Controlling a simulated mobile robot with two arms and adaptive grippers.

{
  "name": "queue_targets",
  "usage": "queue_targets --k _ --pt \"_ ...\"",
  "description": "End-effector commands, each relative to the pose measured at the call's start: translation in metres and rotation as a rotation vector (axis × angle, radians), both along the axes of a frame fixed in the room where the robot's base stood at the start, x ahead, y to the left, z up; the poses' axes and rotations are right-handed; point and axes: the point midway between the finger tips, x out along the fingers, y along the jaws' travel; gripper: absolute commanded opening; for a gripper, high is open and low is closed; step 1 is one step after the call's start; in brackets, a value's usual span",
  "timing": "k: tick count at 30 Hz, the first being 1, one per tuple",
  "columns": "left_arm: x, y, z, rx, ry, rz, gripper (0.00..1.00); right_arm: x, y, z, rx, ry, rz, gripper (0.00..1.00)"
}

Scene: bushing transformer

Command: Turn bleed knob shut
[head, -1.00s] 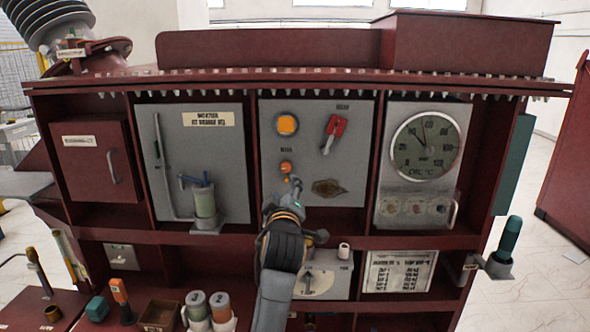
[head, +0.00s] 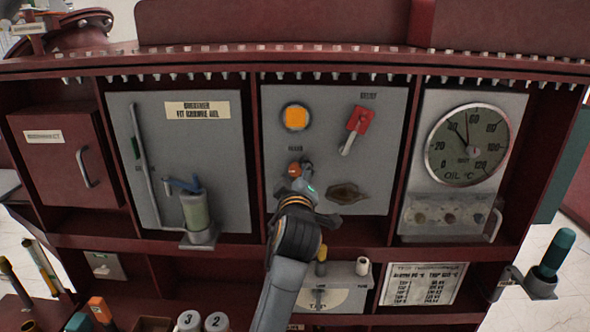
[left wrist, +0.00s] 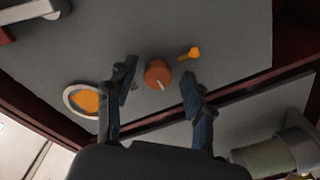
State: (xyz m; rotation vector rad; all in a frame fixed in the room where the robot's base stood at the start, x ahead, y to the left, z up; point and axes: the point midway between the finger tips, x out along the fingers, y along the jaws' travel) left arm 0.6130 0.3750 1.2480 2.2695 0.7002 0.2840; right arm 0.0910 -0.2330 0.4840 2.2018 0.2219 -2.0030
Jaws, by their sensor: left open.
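The small orange knob (head: 295,169) sits on the grey centre panel (head: 384,110), under a blurred label and below the round orange lamp (head: 295,117). In the left wrist view the knob (left wrist: 157,74) shows a white pointer line. A small yellow piece (left wrist: 190,53) lies beside it on the panel. My left gripper (head: 303,180) is in front of the knob and partly covers the area around it. In the left wrist view the gripper (left wrist: 158,72) is open, one finger on each side of the knob, with visible gaps. Contact is not visible. My right gripper is not in view.
An oil gauge (head: 467,144) is further right. A green-bodied cylinder (head: 197,212) stands on the left panel. A shelf edge (head: 400,243) runs below.

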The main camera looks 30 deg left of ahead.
Motion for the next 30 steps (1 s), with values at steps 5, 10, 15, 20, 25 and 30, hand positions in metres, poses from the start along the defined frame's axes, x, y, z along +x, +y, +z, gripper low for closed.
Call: queue_targets --k 5,10,15,20,25,30 --pt "-0.0002 -0.0001 0.0001 0.000 0.000 0.000 0.52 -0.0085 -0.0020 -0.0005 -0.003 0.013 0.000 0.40" --pt "-0.0001 0.0000 0.0002 0.000 0.000 0.000 0.30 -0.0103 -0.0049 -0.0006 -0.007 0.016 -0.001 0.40" --pt "0.0000 0.0001 0.0002 0.000 0.000 0.000 0.00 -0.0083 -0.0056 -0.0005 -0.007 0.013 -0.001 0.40" --pt "0.0000 0.0001 0.0004 0.006 0.002 0.000 0.00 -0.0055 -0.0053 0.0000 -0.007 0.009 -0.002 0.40" --pt "0.0001 0.0002 0.0008 0.040 0.024 0.000 0.00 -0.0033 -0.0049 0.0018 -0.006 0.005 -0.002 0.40" --pt "0.0003 0.0003 0.0016 0.119 0.071 0.000 0.00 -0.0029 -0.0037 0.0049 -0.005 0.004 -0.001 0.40"
